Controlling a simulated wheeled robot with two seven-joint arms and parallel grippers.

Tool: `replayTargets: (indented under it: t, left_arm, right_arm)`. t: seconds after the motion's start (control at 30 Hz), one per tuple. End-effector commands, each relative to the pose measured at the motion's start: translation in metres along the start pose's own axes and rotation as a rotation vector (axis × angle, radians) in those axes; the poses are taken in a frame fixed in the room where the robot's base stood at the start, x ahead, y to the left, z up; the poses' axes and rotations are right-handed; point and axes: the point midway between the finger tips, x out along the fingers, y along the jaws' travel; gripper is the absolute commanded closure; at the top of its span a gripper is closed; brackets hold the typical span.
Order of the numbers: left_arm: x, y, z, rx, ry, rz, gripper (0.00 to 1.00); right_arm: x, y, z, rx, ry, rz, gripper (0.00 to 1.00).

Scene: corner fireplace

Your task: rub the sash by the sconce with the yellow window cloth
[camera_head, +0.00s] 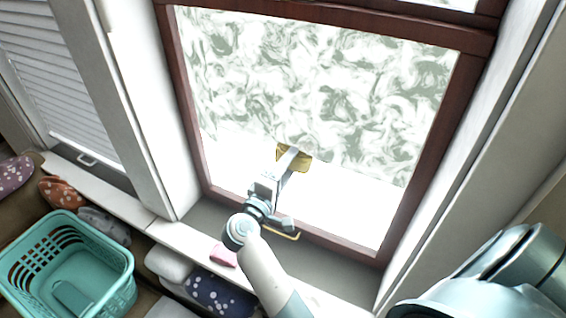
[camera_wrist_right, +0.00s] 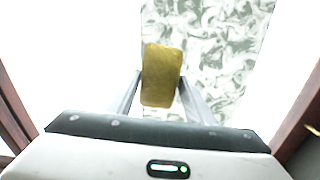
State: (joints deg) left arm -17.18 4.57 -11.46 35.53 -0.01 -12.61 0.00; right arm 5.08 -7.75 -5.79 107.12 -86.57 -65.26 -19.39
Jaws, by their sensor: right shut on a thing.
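The window sash (camera_head: 425,145) has a dark red-brown frame, and grey-green swirls cover most of its pane. A band along the bottom of the pane looks clear and white. My right gripper (camera_head: 289,163) is shut on the yellow window cloth (camera_head: 302,158), in front of the lower pane. In the right wrist view the cloth (camera_wrist_right: 161,75) stands between the two fingers, with swirled glass beyond it. I cannot tell whether the cloth touches the glass. My left gripper is not in view. I cannot make out a sconce.
A brass handle (camera_head: 287,235) is at the sash's bottom rail. A pink block (camera_head: 224,254) lies on the ledge below. A teal basket (camera_head: 118,292) and several spotted slippers (camera_head: 62,192) are at lower left. A second window with white blinds (camera_head: 62,85) is at left.

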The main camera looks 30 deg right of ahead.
Motion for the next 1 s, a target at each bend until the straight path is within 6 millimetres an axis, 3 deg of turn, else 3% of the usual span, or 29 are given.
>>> replayTargets:
  t: [0.43, 1.0]
  left_arm:
    - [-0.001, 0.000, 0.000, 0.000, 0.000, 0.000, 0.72]
    - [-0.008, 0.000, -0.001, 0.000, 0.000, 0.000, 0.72]
  right_arm:
    - [0.001, 0.001, 0.005, -0.001, -0.004, 0.001, 0.69]
    - [-0.001, 0.004, 0.036, 0.000, -0.004, 0.001, 0.69]
